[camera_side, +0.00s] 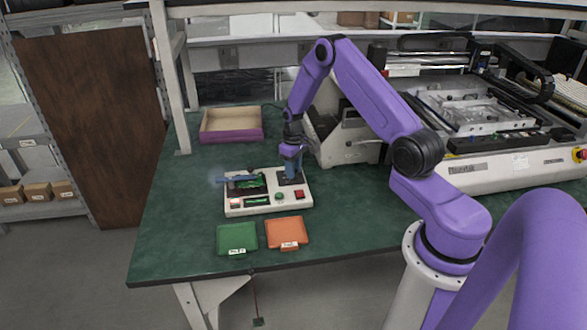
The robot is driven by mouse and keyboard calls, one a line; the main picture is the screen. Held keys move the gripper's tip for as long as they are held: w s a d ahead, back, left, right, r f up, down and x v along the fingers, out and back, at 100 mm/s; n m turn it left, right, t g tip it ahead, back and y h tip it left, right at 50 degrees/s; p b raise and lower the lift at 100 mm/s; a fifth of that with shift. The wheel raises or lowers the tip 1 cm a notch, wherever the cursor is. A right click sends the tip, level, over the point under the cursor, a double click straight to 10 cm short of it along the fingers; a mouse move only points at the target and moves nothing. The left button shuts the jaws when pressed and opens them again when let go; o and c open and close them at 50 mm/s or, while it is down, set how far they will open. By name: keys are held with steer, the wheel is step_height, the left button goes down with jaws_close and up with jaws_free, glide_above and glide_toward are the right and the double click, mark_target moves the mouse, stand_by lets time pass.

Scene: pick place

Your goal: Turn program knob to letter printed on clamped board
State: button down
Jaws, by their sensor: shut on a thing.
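My gripper (291,168) points down at the right part of a white test box (262,209) on the green table. It is shut on the program knob, which is mostly hidden by the fingers and the dark plate around it. A green circuit board (250,184) lies at the left part of the box, with a blue clamp piece (234,179) over it. The letter printed on the board is too small to read. The box front has a green button (278,195), a red button (299,194) and small displays (257,201).
A green tray (237,238) and an orange tray (287,232) with labels lie in front of the box. An open purple-sided bin (231,136) stands behind it at left. A large white machine (470,165) fills the table's right side. The left table area is clear.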

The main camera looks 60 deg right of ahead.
steer(key=m, duration=0.4)
steer(key=shift+m, duration=2.5)
steer(key=c, duration=0.8)
jaws_free()
steer(key=shift+c, duration=0.2)
step_height(320, 180, up, 18)
steer(key=shift+f, duration=0.25)
